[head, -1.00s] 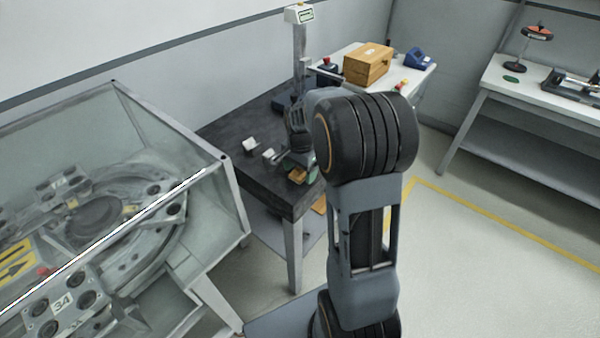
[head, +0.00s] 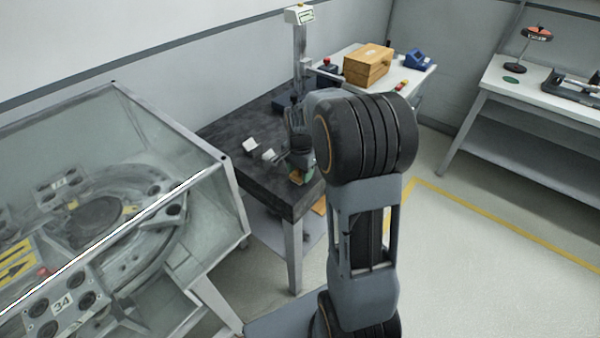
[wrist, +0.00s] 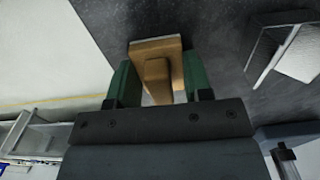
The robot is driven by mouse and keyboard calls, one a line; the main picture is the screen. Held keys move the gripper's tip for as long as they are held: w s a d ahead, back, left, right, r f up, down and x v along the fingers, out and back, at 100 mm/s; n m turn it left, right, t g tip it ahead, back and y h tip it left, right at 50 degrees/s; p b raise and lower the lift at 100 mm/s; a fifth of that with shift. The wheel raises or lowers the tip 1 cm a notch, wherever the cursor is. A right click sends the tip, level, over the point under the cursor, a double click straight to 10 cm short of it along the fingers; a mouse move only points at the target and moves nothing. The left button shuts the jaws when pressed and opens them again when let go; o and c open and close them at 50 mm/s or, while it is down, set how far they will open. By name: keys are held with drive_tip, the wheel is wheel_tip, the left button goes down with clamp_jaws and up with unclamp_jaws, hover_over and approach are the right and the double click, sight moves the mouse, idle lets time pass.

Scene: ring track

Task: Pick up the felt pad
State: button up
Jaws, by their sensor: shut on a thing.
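The felt pad is a tan wooden block (wrist: 152,48) with a raised grip and a thin pale edge at its far side. In the wrist view it sits between the green fingers of my gripper (wrist: 158,72), which is shut on it. In the head view my gripper (head: 303,168) is low over the front corner of the dark table (head: 240,165), and a small tan part of the pad (head: 296,178) shows beside it. My arm hides much of this area. I cannot tell whether the pad touches the tabletop.
Pale angled blocks (head: 250,146) stand left of my gripper; one also shows in the wrist view (wrist: 295,52). A glass-covered ring track (head: 95,215) is at left. A wooden box (head: 368,64) stands on the white table behind. Another bench (head: 545,85) is at right.

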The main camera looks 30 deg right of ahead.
drive_tip(key=shift+r, duration=0.55)
wheel_tip(320, 180, up, 2)
drive_tip(key=shift+r, duration=0.15)
drive_tip(key=s+d+r, duration=0.9)
drive_tip(key=s, duration=0.1)
drive_tip(key=shift+s+d+r, duration=0.15)
drive_tip(key=shift+d+r, duration=0.15)
drive_tip(key=shift+r, duration=0.05)
